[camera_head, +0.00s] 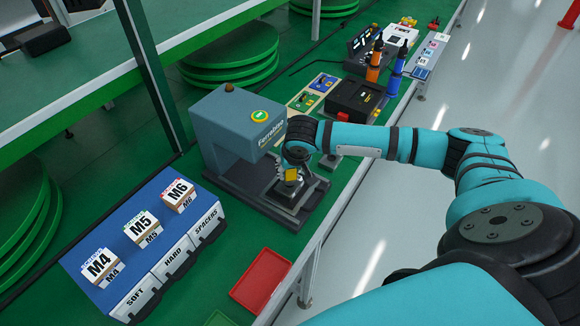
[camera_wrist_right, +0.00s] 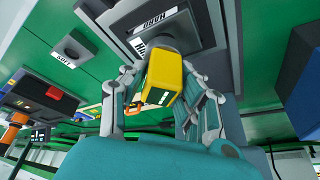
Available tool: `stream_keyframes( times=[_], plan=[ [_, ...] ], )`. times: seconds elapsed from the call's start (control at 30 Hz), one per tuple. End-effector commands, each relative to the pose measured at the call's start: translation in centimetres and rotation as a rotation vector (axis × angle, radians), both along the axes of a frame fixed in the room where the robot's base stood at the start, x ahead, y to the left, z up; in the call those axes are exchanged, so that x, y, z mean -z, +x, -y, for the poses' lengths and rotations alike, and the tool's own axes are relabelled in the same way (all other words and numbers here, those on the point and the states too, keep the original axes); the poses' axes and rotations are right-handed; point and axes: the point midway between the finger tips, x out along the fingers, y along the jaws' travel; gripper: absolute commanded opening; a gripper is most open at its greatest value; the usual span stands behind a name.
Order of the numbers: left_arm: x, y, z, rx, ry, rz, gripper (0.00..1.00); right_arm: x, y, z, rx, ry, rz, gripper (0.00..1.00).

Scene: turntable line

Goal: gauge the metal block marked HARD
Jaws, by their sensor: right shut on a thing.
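My right gripper (camera_head: 291,176) is shut on a yellow box-shaped thing (camera_wrist_right: 170,76), in front of the grey-blue Ferrabino machine (camera_head: 240,130). In the right wrist view its fingers (camera_wrist_right: 152,104) are on either side of it. Beyond it is a dark grey metal piece with a white HARD label (camera_wrist_right: 149,22), upside down in this view. A second white label, partly hidden, is beside the yellow thing. I cannot tell whether the yellow thing touches the metal piece. A SOFT label (camera_wrist_right: 66,60) is at the left. My left gripper is not in view.
A blue rack (camera_head: 88,266) with M4, M5 and M6 boxes and SOFT, HARD and SPACERS bins stands at the left. A red tray (camera_head: 262,280) lies near the bench edge. A black case (camera_head: 355,101) and blue and orange tools stand behind my arm.

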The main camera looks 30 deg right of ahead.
Motion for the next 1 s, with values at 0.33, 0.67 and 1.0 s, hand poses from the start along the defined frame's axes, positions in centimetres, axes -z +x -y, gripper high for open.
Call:
stream_keyframes(
  times=[0.33, 0.67, 1.0],
  plan=[
    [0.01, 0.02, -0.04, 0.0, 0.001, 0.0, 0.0, -0.05, 0.05, -0.01, 0.0, 0.0, 0.002, 0.0],
    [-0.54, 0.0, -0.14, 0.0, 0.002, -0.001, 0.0, 0.08, 0.04, -0.03, 0.0, 0.0, 0.001, 0.0],
    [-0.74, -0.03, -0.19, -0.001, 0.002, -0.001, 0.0, 0.33, 0.04, -0.03, 0.0, 0.0, 0.002, 0.0]
  ],
)
